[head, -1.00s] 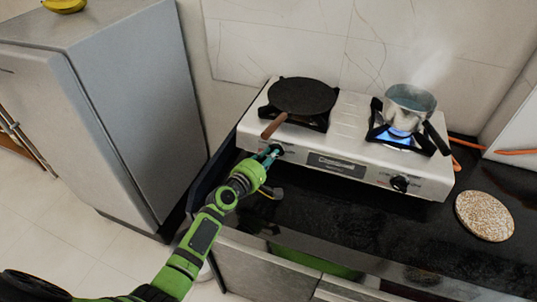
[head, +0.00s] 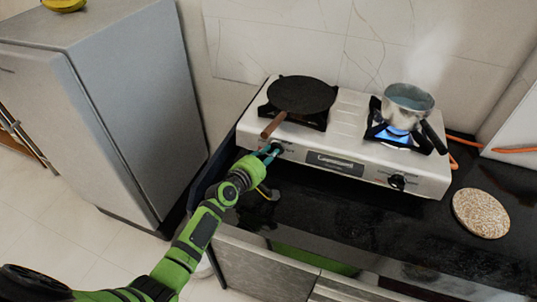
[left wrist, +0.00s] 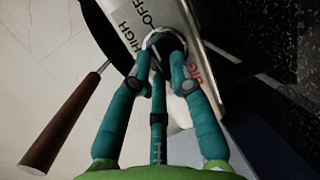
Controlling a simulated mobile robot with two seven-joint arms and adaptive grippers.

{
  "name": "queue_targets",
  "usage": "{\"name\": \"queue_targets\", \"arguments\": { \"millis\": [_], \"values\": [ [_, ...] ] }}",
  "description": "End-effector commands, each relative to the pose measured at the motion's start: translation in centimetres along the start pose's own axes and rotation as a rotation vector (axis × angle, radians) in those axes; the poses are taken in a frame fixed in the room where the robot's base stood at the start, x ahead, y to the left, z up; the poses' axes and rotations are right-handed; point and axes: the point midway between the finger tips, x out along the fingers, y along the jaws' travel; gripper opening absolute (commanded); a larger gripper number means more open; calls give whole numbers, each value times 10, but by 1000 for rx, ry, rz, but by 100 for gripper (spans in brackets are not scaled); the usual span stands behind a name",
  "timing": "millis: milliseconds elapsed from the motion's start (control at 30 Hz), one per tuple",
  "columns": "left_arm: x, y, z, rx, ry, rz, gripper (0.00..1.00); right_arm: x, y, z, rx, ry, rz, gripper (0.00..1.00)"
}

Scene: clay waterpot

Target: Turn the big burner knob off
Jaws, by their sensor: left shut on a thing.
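The white two-burner stove (head: 349,113) has a black knob at each end of its front panel. My left gripper (head: 270,153) is at the left knob (head: 277,148), shut on it. In the left wrist view, the fingers (left wrist: 163,62) close around this dark knob (left wrist: 165,44), beside the printed words OFF, HIGH and BIG. The fingers hide part of the knob, and I cannot tell its exact angle. The right knob (head: 397,181) is untouched. A blue flame (head: 397,131) burns under the pot; no flame shows under the pan. My right gripper is out of view.
A black flat pan (head: 302,94) sits on the left burner, its wooden handle (head: 273,125) jutting out just above my left gripper. A steaming pot (head: 407,105) stands on the right burner. A round speckled board (head: 481,213) lies on the black counter (head: 340,220). A fridge (head: 130,110) stands left.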

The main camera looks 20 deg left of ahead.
Motion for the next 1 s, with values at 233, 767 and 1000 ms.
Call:
{"name": "queue_targets", "arguments": {
  "millis": [233,767,1000],
  "values": [
    [0,1,0,3,1,1,45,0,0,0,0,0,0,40],
    [-41,-1,0,1,1,0,45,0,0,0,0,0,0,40],
    [-89,-1,0,3,1,-1,45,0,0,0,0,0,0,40]
  ]
}}
